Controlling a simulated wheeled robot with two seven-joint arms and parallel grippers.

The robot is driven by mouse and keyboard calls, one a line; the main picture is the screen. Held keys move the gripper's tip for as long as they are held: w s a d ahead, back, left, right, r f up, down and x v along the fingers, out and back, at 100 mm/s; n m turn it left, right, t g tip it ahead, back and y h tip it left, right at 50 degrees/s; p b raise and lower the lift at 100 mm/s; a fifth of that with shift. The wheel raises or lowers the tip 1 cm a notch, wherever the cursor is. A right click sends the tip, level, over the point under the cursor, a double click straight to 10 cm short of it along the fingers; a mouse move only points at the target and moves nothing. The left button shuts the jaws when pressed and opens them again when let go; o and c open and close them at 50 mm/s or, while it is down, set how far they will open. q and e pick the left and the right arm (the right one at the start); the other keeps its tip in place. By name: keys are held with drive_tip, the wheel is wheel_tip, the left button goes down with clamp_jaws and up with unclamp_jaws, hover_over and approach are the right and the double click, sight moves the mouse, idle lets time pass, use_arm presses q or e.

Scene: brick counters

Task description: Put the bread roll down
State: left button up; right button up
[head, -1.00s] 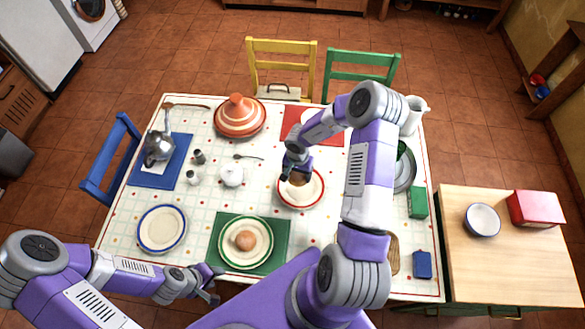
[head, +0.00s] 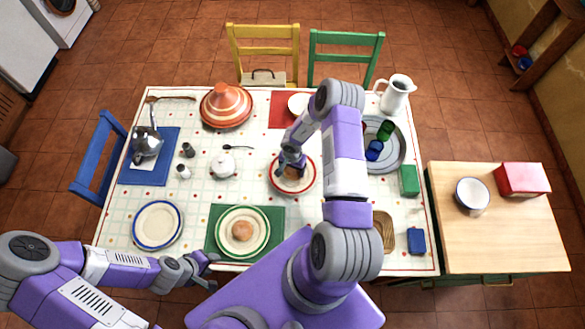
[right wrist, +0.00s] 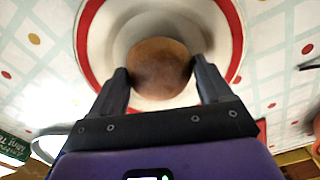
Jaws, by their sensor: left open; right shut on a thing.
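The bread roll (right wrist: 159,66) is round and brown. It sits between the two fingers of my right gripper (right wrist: 162,84), above or on the red-rimmed white plate (right wrist: 236,47). I cannot tell whether it touches the plate. In the head view my right gripper (head: 290,172) reaches down over this plate (head: 310,185) and partly hides the roll (head: 295,173). My left gripper (head: 207,270) is open and empty by the table's front edge. A second, paler roll (head: 242,231) lies on a green-rimmed plate (head: 221,246).
A white lidded pot (head: 222,163) stands left of the red-rimmed plate. A grey tray (head: 398,158) with coloured cups is to the right, partly behind my right arm. A blue-rimmed plate (head: 157,225) is empty. A tagine (head: 226,106) stands at the back.

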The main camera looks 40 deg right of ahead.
drive_tip(key=o, duration=0.9)
drive_tip(key=shift+f, duration=0.1)
drive_tip(key=shift+o, duration=0.2)
drive_tip(key=shift+r, duration=0.25)
wheel_tip(320, 180, up, 12)
drive_tip(key=p, duration=0.2)
drive_tip(key=s+a+n+y, duration=0.2)
drive_tip(key=s+a+n, duration=0.2)
drive_tip(key=s+a, duration=0.3)
drive_tip(key=s+a+f+n+y, duration=0.1)
drive_tip(key=s+a+n, duration=0.4)
drive_tip(key=a, duration=1.1)
drive_tip(key=shift+s+a+f+n+y, duration=0.35)
drive_tip(key=shift+s+y, duration=0.25)
drive_tip(key=shift+s, duration=0.3)
